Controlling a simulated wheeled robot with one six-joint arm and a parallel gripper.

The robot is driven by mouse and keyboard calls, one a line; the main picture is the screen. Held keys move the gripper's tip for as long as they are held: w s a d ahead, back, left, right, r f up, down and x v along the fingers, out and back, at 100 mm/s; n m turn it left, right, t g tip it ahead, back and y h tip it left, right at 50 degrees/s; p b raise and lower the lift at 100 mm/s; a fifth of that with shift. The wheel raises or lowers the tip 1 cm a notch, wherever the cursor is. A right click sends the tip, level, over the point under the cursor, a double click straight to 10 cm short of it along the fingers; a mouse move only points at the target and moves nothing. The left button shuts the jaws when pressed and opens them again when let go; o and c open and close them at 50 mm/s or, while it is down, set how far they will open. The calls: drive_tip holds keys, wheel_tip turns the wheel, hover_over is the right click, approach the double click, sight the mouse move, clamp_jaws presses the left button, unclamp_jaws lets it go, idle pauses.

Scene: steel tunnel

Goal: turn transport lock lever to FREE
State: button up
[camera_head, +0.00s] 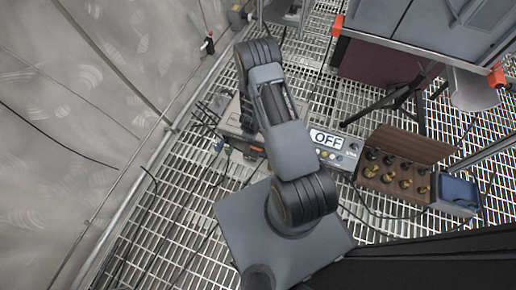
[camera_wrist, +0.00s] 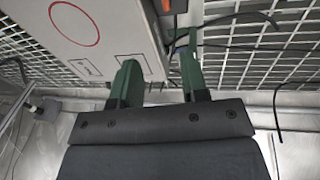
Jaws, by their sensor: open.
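My gripper (camera_wrist: 160,62) shows in the wrist view with two green fingers spread apart and nothing visible between them. Its left finger overlaps the lower edge of a pale panel (camera_wrist: 95,28) marked with a red circle and small outlined boxes; I cannot tell whether they touch. The right finger is beside a dark green upright part. In the head view my gripper cannot be made out beyond my arm. A small red-and-black handle (camera_head: 209,43) stands by the left wall rail. I cannot tell whether it is the transport lock lever, and no FREE marking is readable.
A box with an OFF display (camera_head: 327,138) lies on the grating, beside a brown case (camera_head: 398,192) of brass-coloured pieces and a blue box (camera_head: 458,190). A grey unit with orange-red corners (camera_head: 420,30) stands upper right. Black cables cross the grating near my fingers.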

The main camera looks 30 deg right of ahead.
approach(258, 150)
drive_tip(key=shift+g+h, duration=0.3)
drive_tip(key=f+b, duration=0.2)
drive_tip(key=w+f+b, duration=0.1)
drive_tip(key=f+b, duration=0.1)
drive_tip(key=f, duration=0.1)
drive_tip(key=d+f+b, duration=0.1)
drive_tip(key=f+b, duration=0.2)
drive_tip(key=shift+w+f, duration=0.25)
drive_tip(key=shift+w, duration=0.1)
drive_tip(key=shift+n, duration=0.3)
clamp_jaws()
